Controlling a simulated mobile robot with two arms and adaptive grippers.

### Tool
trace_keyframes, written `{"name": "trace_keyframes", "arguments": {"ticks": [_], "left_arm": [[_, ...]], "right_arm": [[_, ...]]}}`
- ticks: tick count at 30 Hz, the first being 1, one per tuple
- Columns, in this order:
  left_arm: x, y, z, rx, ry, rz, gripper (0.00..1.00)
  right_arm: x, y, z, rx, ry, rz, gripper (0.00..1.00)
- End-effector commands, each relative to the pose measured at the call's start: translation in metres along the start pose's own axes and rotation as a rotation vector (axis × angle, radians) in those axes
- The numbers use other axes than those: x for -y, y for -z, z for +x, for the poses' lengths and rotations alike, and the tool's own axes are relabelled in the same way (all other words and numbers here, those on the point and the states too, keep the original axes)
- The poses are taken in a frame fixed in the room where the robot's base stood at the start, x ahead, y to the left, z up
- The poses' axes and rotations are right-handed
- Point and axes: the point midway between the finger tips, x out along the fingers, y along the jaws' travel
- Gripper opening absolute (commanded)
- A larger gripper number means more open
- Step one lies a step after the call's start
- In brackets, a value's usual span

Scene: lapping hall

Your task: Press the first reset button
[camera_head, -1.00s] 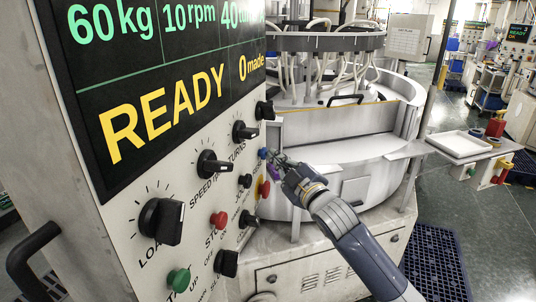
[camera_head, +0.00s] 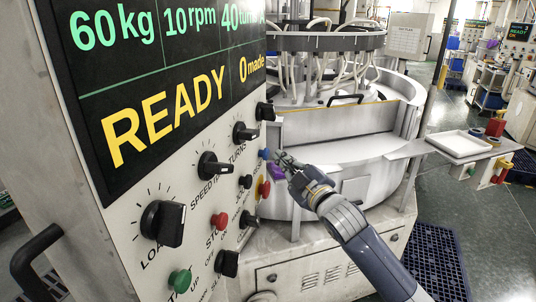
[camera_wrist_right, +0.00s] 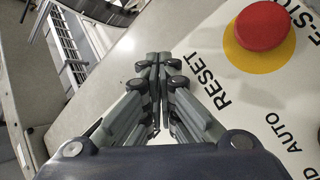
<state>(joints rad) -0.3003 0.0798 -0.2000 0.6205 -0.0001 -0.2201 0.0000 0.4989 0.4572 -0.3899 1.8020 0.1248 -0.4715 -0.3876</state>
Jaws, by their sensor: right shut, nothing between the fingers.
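The control panel (camera_head: 150,262) stands at the left of the head view, angled away from me. A small blue button (camera_head: 264,153) sticks out near its far edge. In the right wrist view the word RESET (camera_wrist_right: 208,82) is printed on the panel, but no blue button shows; the fingers may cover it. My right gripper (camera_head: 279,160) is just right of the blue button, with a small gap showing between them. In the wrist view its fingers (camera_wrist_right: 157,60) are shut together and empty. My left gripper is out of view.
A red stop knob on yellow (camera_head: 264,188) sits below the blue button; it is also large in the wrist view (camera_wrist_right: 263,26). Black knobs (camera_head: 163,223), a red button (camera_head: 219,220) and a green button (camera_head: 180,281) are nearer. The display (camera_head: 165,95) reads READY, 0 made. A round machine basin (camera_head: 345,150) stands behind.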

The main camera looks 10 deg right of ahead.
Motion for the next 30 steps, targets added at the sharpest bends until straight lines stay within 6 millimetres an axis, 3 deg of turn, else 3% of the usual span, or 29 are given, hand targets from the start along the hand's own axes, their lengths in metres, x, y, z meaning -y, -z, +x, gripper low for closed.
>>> {"name": "trace_keyframes", "arguments": {"ticks": [18, 30], "left_arm": [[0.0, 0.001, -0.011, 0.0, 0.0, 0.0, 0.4], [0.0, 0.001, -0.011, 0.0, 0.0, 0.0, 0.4]], "right_arm": [[-0.024, -0.024, -0.032, 0.002, 0.0, -0.001, 0.0], [-0.025, -0.025, -0.035, 0.0, 0.0, 0.0, 0.0]]}}
